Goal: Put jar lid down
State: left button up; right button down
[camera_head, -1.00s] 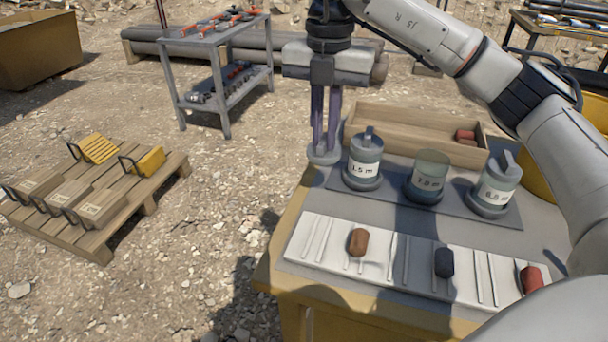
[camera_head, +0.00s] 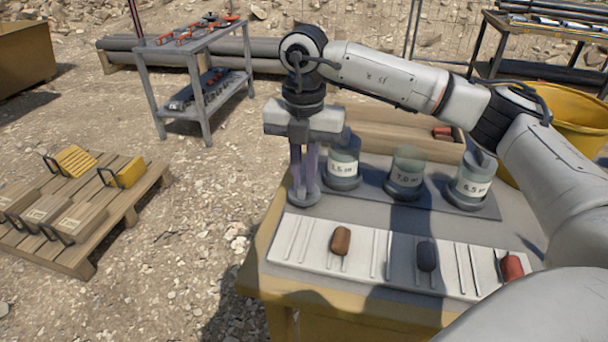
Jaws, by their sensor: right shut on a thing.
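My right gripper (camera_head: 304,185) is shut on the grey round jar lid (camera_head: 303,199). It holds the lid flat, fingers pointing down, at the table's left side, left of the 1.5 m jar. I cannot tell whether the lid touches the table. The 7.0 m jar (camera_head: 405,175) in the middle stands upright with no lid knob on top. The right jar (camera_head: 470,187) has a lid with a knob. My left gripper is out of view.
A white slotted rack (camera_head: 300,246) with brown (camera_head: 340,240), dark (camera_head: 427,256) and red (camera_head: 511,267) plugs lies in front of the jars. A wooden tray (camera_head: 385,130) stands behind them. The yellow-edged table (camera_head: 262,250) ends close left of the lid.

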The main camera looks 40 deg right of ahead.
aim_at(304, 182)
jog(key=shift+f, duration=0.6)
jog(key=c, duration=2)
grip_release()
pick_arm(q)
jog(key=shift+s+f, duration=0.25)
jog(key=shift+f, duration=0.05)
pick_arm(e)
jog(key=shift+o, duration=0.9)
jog(key=shift+r, duration=0.1)
